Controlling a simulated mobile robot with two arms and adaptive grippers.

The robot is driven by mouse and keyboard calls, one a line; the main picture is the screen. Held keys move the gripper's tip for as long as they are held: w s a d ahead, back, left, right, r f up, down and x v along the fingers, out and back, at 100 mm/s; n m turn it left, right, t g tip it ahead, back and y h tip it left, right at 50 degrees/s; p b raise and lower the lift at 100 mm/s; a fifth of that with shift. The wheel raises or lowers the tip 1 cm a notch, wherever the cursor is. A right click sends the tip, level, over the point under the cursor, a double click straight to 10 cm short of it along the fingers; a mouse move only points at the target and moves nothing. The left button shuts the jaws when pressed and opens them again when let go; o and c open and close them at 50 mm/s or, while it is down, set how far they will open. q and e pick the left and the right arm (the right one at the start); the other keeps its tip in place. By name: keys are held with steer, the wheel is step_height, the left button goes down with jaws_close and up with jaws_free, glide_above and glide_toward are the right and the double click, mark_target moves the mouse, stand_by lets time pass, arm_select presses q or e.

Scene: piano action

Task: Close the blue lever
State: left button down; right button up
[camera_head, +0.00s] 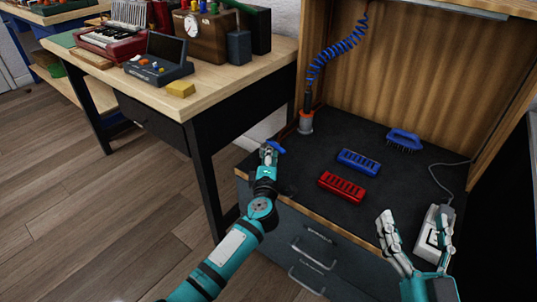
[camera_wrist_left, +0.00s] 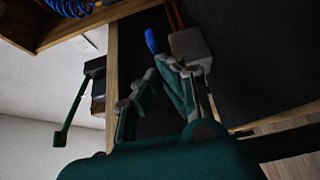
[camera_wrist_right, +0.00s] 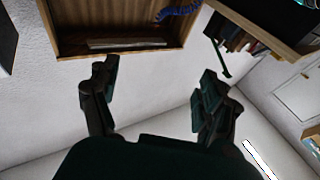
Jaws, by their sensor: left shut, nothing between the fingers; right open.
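The blue lever (camera_head: 279,148) shows as a small blue piece at the left front part of the dark bench top, right beside my left gripper (camera_head: 268,150). In the left wrist view the blue lever (camera_wrist_left: 151,40) stands out next to a grey box-shaped body (camera_wrist_left: 190,46). My left gripper (camera_wrist_left: 170,64) is shut and empty there, with its fingertips just below the lever; I cannot tell if they touch it. My right gripper (camera_head: 415,232) is open and empty over the front right of the bench. It is also open in the right wrist view (camera_wrist_right: 160,70).
A blue block (camera_head: 358,162), a red block (camera_head: 342,187) and a blue brush (camera_head: 404,140) lie on the bench. An orange-grey holder (camera_head: 306,122) stands under a coiled blue hose (camera_head: 338,48). A corded white device (camera_head: 432,235) is by my right gripper. A wooden table (camera_head: 230,85) stands left.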

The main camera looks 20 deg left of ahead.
arm_select(q)
steer(key=shift+w+d+r+n+g+y, duration=0.1)
steer(key=shift+d+n+g+y, duration=0.05)
steer(key=shift+d+n+y, duration=0.35)
steer(key=shift+w+d+n+g+y, duration=0.15)
steer(key=shift+n+y, duration=0.15)
steer(key=shift+y, duration=0.3)
steer(key=shift+d+p, duration=0.15)
steer(key=shift+p, duration=0.4)
steer(key=shift+w, duration=0.1)
arm_select(e)
steer(key=shift+w+d+f+g+h, duration=0.1)
steer(key=shift+d+f+g+h, duration=0.1)
steer(key=shift+f+g, duration=0.6)
steer(key=shift+d+f+g+h, duration=0.15)
steer(key=shift+f+g, duration=0.25)
steer(key=shift+f, duration=0.65)
steer(key=shift+w+d+f+g+h, duration=0.1)
steer(key=shift+f+g+h, duration=0.15)
steer(key=shift+f+g, duration=0.55)
steer(key=shift+s+f, duration=0.1)
steer(key=shift+f, duration=0.15)
